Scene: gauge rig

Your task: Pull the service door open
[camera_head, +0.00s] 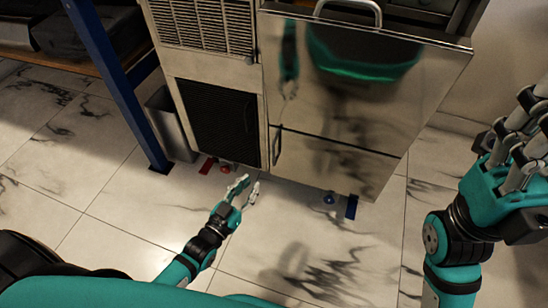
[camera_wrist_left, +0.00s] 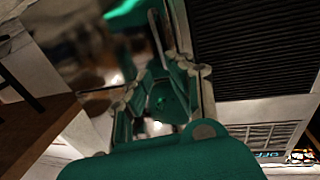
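The shiny metal cabinet (camera_head: 345,95) has a large upper front and a lower panel (camera_head: 330,165) with a small upright handle (camera_head: 277,146) at its left edge. I cannot tell for sure which panel is the service door. The panels look closed. My left gripper (camera_head: 247,187) is low in front of the cabinet, below and left of that handle and apart from it. Its fingertips are spread and nothing shows between them. In the left wrist view its fingers (camera_wrist_left: 168,35) point up beside the dark grille. My right gripper (camera_head: 515,130) is at the far right, away from the cabinet; its finger opening is unclear.
A black grille (camera_head: 220,122) sits left of the handle, below a slatted vent (camera_head: 205,24). A curved handle (camera_head: 348,8) is at the top. A grey bin (camera_head: 170,125) and blue shelf post (camera_head: 115,80) stand left. The tiled floor (camera_head: 130,220) in front is clear.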

